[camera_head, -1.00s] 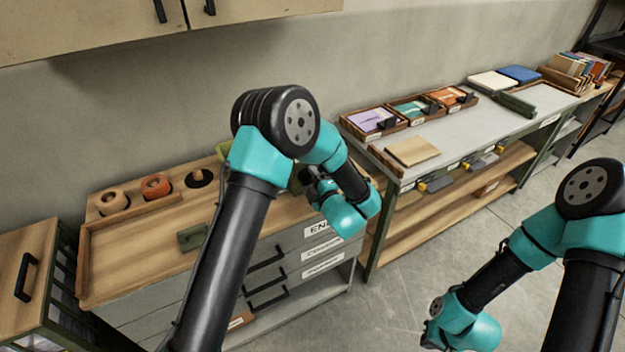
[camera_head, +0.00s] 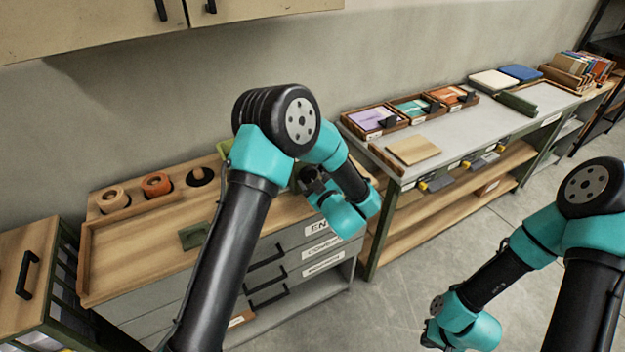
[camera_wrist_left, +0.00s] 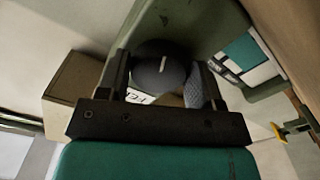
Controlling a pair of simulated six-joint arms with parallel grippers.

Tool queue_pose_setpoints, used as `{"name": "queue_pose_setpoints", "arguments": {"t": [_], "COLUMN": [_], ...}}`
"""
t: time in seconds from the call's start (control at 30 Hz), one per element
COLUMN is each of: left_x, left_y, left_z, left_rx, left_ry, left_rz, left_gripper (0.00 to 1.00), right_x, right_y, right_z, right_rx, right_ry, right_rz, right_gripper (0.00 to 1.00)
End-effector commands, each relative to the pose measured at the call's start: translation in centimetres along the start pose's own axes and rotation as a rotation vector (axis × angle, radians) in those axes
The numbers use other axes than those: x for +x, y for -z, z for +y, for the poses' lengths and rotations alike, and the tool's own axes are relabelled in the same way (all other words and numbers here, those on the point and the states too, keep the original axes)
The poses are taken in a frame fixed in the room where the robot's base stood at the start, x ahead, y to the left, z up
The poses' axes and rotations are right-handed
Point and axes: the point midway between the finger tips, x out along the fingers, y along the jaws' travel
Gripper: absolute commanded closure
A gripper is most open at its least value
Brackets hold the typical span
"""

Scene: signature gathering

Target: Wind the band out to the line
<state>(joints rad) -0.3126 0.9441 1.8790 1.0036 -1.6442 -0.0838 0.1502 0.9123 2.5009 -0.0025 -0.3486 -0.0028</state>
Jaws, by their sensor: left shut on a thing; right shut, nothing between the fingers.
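In the left wrist view a dark round knob (camera_wrist_left: 160,72) with a short pale mark on its face sits between my left fingers. My left gripper (camera_wrist_left: 163,85) is shut on it. Behind the knob is a curved green body (camera_wrist_left: 205,25). In the head view my left gripper (camera_head: 311,180) is at the right end of the wooden-topped cabinet, partly hidden by my own arm. A bit of green casing (camera_head: 224,148) shows behind that arm. I cannot make out the band or the line. My right gripper (camera_head: 430,336) is shut and empty, low over the floor.
The wooden tray top (camera_head: 130,262) holds a small green block (camera_head: 193,236). A grey counter (camera_head: 450,140) with card trays stands to the right.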

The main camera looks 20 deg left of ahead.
Motion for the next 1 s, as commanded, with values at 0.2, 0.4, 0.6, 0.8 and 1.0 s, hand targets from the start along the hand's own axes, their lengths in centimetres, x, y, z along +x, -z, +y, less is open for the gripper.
{"name": "queue_pose_setpoints", "arguments": {"t": [0.2,0.4,0.6,0.8,1.0], "left_x": [-0.06,-0.06,-0.06,-0.03,-0.02], "left_y": [-0.04,-0.04,-0.04,-0.02,0.00], "left_z": [-0.11,-0.11,-0.10,-0.07,-0.05], "left_rx": [0.052,0.059,0.058,0.057,0.056], "left_ry": [0.001,0.001,0.001,0.001,0.000], "left_rz": [-0.001,-0.001,-0.001,0.000,0.000], "left_gripper": [0.63,0.63,0.63,0.21,0.17], "right_x": [0.00,0.00,0.00,0.00,0.00], "right_y": [0.00,0.00,0.00,0.00,0.00], "right_z": [0.00,0.00,0.00,0.00,0.00], "right_rx": [0.000,0.000,0.000,0.000,0.000], "right_ry": [0.000,0.000,0.000,0.000,0.000], "right_rz": [0.000,0.000,0.000,0.000,0.000], "right_gripper": [1.00,1.00,1.00,1.00,1.00]}}
